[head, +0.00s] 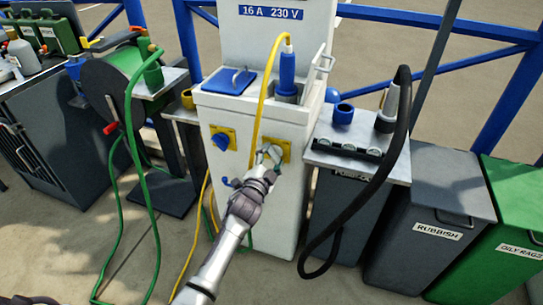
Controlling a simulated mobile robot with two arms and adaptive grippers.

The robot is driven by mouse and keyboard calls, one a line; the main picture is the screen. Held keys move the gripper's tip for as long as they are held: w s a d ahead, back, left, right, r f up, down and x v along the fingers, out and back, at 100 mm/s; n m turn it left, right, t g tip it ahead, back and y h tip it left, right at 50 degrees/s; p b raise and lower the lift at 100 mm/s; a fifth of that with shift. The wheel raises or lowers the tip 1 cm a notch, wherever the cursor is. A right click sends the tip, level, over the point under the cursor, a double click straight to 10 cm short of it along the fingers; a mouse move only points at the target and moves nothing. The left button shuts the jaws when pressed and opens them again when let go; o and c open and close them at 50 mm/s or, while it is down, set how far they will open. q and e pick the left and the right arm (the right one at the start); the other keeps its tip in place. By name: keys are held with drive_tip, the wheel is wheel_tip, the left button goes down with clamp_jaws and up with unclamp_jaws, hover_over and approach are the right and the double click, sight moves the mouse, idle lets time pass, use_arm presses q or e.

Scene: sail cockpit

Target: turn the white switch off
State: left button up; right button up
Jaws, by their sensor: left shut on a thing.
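The white switch (271,152) is a pale knob on a yellow plate on the front of the white power pedestal (275,205). My left gripper (268,157) reaches up from below and is shut on the white switch. Its fingers cover part of the knob, so the exact turn of the switch is hard to read. A blue switch (222,140) sits on its own yellow plate to the left, apart from the gripper. My right gripper is not in view.
A yellow cable (263,85) hangs from the blue plug (287,72) close to the gripper. A black cable (399,135) loops at the right. Grey (425,235) and green bins (505,255) stand right. A green hose (128,105) hangs left.

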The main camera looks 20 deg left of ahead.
use_arm(q)
drive_tip(key=shift+f+n, duration=0.15)
drive_tip(key=shift+n, duration=0.75)
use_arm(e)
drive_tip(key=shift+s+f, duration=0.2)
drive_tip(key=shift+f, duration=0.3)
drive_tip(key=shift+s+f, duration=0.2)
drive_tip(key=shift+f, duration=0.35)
use_arm(q)
drive_tip(key=o, duration=1.1)
drive_tip(key=shift+o, duration=0.2)
drive_tip(key=shift+s, duration=0.15)
drive_tip(key=s, duration=1.1)
drive_tip(key=shift+s+a, duration=0.2)
drive_tip(key=shift+s, duration=0.2)
